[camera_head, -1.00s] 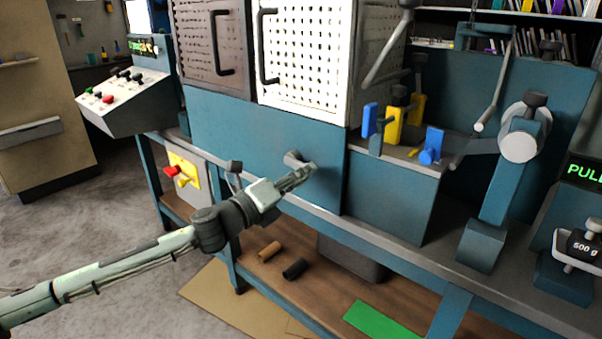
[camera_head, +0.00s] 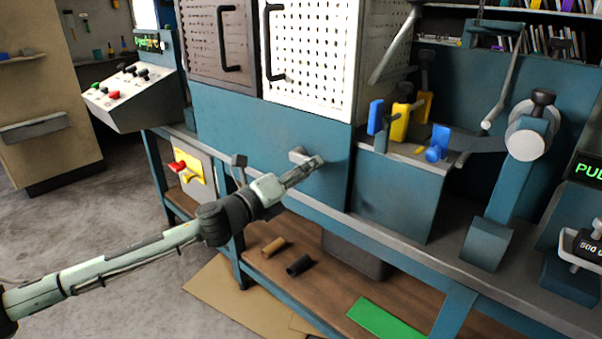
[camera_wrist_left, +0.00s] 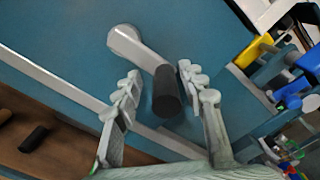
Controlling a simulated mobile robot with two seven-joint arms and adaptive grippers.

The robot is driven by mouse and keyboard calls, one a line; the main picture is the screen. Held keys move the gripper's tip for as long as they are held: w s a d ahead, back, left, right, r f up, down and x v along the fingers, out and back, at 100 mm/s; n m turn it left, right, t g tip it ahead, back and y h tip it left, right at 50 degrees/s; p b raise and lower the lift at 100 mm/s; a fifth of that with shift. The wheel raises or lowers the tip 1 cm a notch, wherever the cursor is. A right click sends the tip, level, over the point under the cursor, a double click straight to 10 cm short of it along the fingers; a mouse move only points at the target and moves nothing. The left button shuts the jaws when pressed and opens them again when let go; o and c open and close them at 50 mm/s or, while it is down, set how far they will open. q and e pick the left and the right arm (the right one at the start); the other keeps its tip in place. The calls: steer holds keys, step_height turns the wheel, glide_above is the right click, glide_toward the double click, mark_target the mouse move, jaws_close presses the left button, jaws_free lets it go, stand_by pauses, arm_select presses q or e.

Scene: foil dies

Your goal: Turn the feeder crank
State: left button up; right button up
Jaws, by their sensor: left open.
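The feeder crank (camera_head: 299,155) is a grey arm on the blue front panel, partly hidden behind my left gripper in the head view. In the left wrist view the crank's grey arm (camera_wrist_left: 138,52) slants down to a black cylindrical handle (camera_wrist_left: 166,92). My left gripper (camera_head: 312,167) reaches in front of the panel at the crank. In the left wrist view its fingers (camera_wrist_left: 158,72) are open, one on each side of the black handle, with visible gaps. My right gripper is not in view.
Blue and yellow clamps (camera_head: 400,122) stand to the right. A red and yellow switch (camera_head: 190,172) is at left. The lower shelf (camera_head: 330,285) holds two short cylinders and a green sheet.

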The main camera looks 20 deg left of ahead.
arm_select(q)
steer(key=v, duration=1.2)
steer(key=shift+r, duration=0.1)
steer(key=s+a+f+n+g+y, duration=0.2)
steer(key=a+f+n+y, duration=0.3)
steer(key=f+n, duration=0.5)
steer(key=s+a+f+n+g+y, duration=0.4)
steer(key=f+n, duration=0.4)
steer(key=f, duration=0.4)
steer(key=s+d+f+n+g, duration=0.4)
steer(key=s+f, duration=0.4)
steer(key=f, duration=0.2)
steer(key=s+d+f+n+g+h, duration=0.1)
steer(key=s+d+f+n+g, duration=0.3)
steer(key=s+f, duration=0.5)
steer(key=shift+s+d+f+n+h, duration=0.3)
steer(key=shift+d+f+n, duration=0.25)
steer(key=shift+f+n, duration=0.45)
steer(key=shift+r, duration=0.1)
